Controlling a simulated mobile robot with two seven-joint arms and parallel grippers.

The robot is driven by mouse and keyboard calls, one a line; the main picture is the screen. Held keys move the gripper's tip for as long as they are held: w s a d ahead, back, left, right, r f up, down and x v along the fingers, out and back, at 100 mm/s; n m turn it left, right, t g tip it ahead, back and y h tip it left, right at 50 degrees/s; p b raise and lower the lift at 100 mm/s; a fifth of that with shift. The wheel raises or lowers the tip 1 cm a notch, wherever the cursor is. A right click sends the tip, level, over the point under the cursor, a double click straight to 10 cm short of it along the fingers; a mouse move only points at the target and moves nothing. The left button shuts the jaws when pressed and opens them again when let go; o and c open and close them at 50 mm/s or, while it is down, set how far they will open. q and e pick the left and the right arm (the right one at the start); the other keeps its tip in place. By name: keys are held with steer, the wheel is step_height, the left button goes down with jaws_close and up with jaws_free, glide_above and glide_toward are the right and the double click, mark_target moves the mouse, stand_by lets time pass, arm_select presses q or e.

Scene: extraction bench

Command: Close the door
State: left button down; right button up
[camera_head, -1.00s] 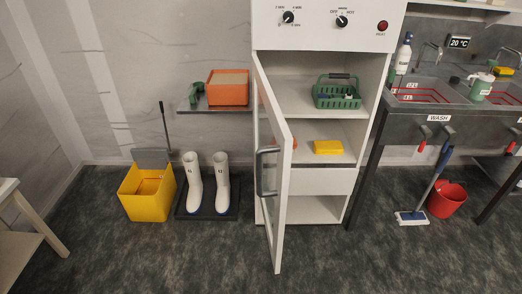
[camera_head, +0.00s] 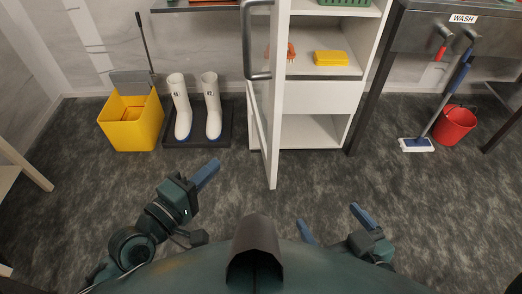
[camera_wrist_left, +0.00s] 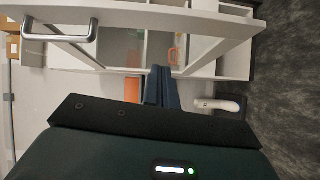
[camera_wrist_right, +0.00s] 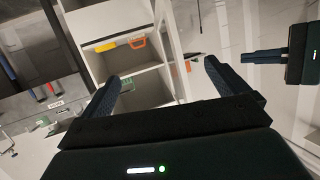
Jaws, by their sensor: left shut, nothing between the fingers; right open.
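The door (camera_head: 267,120) is white-framed with a glass pane and stands wide open, swung out toward me from the white cabinet (camera_head: 315,97). Its grey bar handle (camera_head: 247,42) faces left in the head view. The door and handle (camera_wrist_left: 88,32) also show in the left wrist view, beyond the fingers. My left gripper (camera_head: 207,174) is shut and empty, low and left of the door, apart from it. My right gripper (camera_head: 333,219) is open and empty, in front of the cabinet and right of the door. In the right wrist view its fingers (camera_wrist_right: 162,80) are spread toward the shelves.
A yellow sponge (camera_head: 331,58) and an orange item (camera_head: 290,52) lie on a cabinet shelf. White boots (camera_head: 212,105) and a yellow bucket (camera_head: 132,122) stand left of the door. A mop (camera_head: 417,145) and red bucket (camera_head: 456,124) stand right. The floor ahead is clear.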

arm_select(q)
steer(key=n, duration=0.1)
glide_toward(270, 125)
steer(key=w, duration=0.5)
steer(key=shift+s+d+f+h, duration=0.1)
steer(key=shift+d+h, duration=0.05)
steer(key=shift+d, duration=0.3)
steer(key=shift+s+d+f+h, duration=0.1)
steer(key=shift+d+h, duration=0.05)
steer(key=shift+d, duration=0.35)
steer(key=shift+w+d, duration=0.15)
steer(key=shift+d, duration=0.45)
